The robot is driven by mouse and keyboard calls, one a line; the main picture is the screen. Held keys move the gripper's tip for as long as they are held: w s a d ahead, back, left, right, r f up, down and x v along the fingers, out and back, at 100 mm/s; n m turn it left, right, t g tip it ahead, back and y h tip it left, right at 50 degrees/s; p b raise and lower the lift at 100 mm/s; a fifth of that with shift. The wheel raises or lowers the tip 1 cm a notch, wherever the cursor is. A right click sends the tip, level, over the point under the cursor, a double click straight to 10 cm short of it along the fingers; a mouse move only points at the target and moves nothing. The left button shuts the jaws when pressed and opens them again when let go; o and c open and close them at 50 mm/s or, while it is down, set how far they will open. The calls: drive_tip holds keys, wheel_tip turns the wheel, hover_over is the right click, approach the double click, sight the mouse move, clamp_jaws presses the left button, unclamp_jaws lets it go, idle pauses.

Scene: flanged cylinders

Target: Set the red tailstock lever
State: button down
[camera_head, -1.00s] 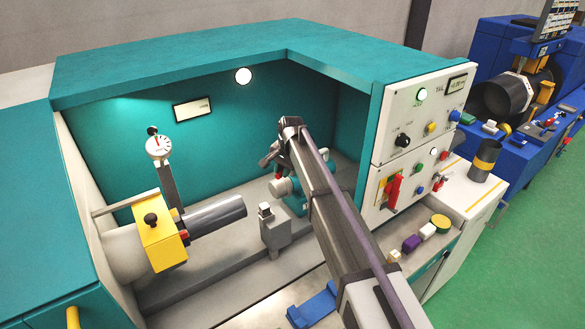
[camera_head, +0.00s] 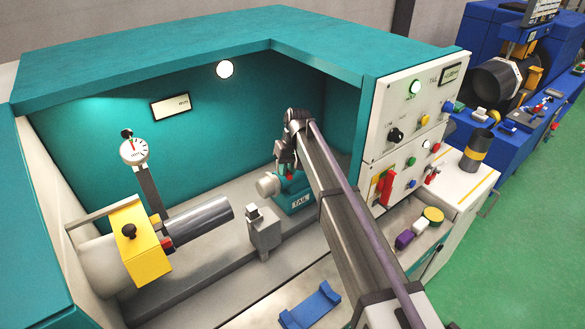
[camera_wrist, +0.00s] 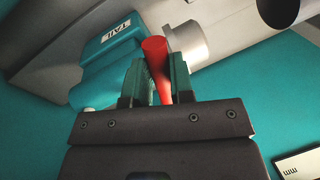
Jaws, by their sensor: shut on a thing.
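The red tailstock lever (camera_wrist: 155,60) stands between the two fingers of my gripper (camera_wrist: 160,80) in the wrist view, and the fingers are shut on it. In the head view my gripper (camera_head: 287,168) is at the tailstock (camera_head: 297,197), a teal block marked TAIL with a grey quill (camera_head: 268,185) pointing left. Only a small bit of red shows there; the arm and gripper hide most of the lever. The teal tailstock (camera_wrist: 110,65) also fills the upper left of the wrist view, with the grey quill (camera_wrist: 188,45) beside the lever.
A grey cylinder (camera_head: 200,222) sticks out of the yellow-topped chuck (camera_head: 145,250) at left. A grey post (camera_head: 264,230) stands between it and the tailstock. A dial gauge (camera_head: 134,152) rises behind. The control panel (camera_head: 410,110) is at right. A blue cradle (camera_head: 312,305) lies in front.

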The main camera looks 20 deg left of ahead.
drive_tip(key=shift+w+d+n, duration=0.4)
drive_tip(key=shift+w+n, duration=0.2)
drive_tip(key=shift+n, duration=0.6)
drive_tip(key=c, duration=1)
unclamp_jaws()
wheel_tip(320, 180, up, 11)
drive_tip(key=w+d+p, duration=0.1)
drive_tip(key=p, duration=0.9)
drive_tip(key=shift+w+f+p, duration=0.2)
drive_tip(key=shift+w+p, duration=0.15)
drive_tip(key=shift+w, duration=0.05)
drive_tip(key=shift+d, duration=0.1)
